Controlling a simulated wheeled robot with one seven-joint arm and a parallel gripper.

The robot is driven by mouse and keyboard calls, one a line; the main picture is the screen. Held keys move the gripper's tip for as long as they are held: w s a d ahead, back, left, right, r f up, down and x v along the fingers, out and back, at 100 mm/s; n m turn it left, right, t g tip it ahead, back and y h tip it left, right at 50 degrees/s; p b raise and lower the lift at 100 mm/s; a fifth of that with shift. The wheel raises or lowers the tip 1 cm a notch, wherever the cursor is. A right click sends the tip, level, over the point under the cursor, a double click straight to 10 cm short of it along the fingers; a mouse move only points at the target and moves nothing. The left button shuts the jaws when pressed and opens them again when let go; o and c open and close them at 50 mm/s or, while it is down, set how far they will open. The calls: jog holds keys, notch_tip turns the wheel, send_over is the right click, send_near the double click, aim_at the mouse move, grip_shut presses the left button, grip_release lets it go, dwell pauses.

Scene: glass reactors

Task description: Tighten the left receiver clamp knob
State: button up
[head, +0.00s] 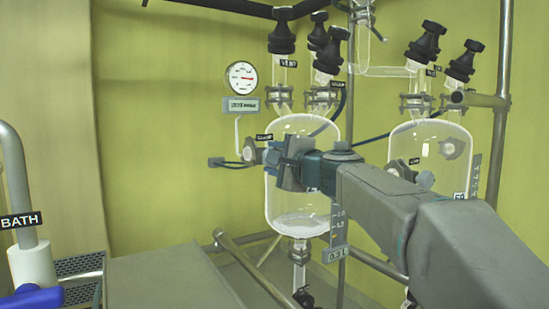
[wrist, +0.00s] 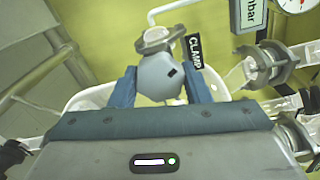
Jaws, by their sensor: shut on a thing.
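The left receiver (head: 298,205) is a clear glass vessel with a little liquid at its bottom. Its grey clamp knob (wrist: 160,78) sits between my fingers in the wrist view, with a dark mark on its face. The metal clamp end (wrist: 155,38) and a CLAMP label (wrist: 193,50) show just beyond it. My gripper (wrist: 159,88) is shut on the knob, one blue-grey finger on each side. In the head view my gripper (head: 284,160) is at the upper left of the vessel and hides most of the knob. The clamp end (head: 250,153) shows to its left.
A similar right receiver (head: 440,145) stands beyond my arm, with its own clamp knob. Black-capped necks (head: 281,40) rise above the left vessel. A round gauge (head: 241,77) is on the wall. A metal pole (head: 501,100) stands right, and a BATH-labelled pipe (head: 18,185) left.

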jog(key=m+p, duration=0.1)
jog(key=m, duration=0.5)
jog(key=shift+m+p, duration=0.3)
jog(key=m+p, duration=0.2)
jog(key=m, duration=0.3)
jog(key=m+p, duration=0.3)
jog(key=m, duration=0.3)
jog(key=shift+m, duration=0.3)
jog(key=m+p, duration=0.3)
jog(key=m, duration=0.2)
jog(key=shift+f, duration=0.1)
jog(key=shift+m+p, duration=0.3)
jog(key=o, duration=1)
jog(key=shift+s, duration=0.1)
